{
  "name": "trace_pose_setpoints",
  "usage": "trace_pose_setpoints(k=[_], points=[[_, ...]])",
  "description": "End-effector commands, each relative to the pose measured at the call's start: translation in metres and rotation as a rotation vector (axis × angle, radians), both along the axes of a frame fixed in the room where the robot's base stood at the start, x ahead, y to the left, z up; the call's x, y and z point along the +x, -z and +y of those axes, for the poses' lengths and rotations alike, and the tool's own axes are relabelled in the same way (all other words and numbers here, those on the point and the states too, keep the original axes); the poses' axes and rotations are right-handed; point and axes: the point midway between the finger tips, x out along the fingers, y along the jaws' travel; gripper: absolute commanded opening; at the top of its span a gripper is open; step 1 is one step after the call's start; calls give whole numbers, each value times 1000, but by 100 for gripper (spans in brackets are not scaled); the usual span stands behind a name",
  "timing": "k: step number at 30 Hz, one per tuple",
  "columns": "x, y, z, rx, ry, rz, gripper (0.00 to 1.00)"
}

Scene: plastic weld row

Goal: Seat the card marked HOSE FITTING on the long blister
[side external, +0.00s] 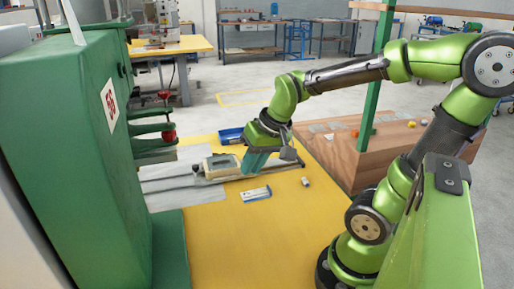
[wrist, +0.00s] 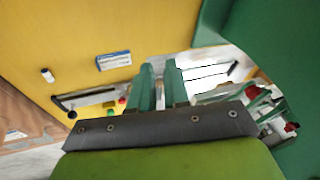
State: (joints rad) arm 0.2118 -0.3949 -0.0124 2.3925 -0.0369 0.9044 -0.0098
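A flat white card with a blue edge (side external: 257,194) lies on the yellow table in front of my gripper; it also shows in the wrist view (wrist: 114,60). Its print is too small to read. My gripper (side external: 252,168) points down just right of a beige block-like fixture (side external: 221,165) on a grey slide. I cannot make out a long blister for certain; clear flat pieces (side external: 325,127) lie on the wooden bench.
A green machine (side external: 60,150) stands at the left, beside the slide. A small white cylinder (side external: 305,181) stands on the yellow table (side external: 240,240), right of the card. A blue bin (side external: 231,135) sits behind the fixture. The table front is clear.

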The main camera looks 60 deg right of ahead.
Motion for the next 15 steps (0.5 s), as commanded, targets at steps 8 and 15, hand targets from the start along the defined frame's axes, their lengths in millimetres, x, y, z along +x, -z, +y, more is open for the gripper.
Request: trace_pose_setpoints(k=[8, 15], points=[[27, 75, -104, 7, 167, 281, 16], [30, 122, -162, 3, 197, 404, 16]])
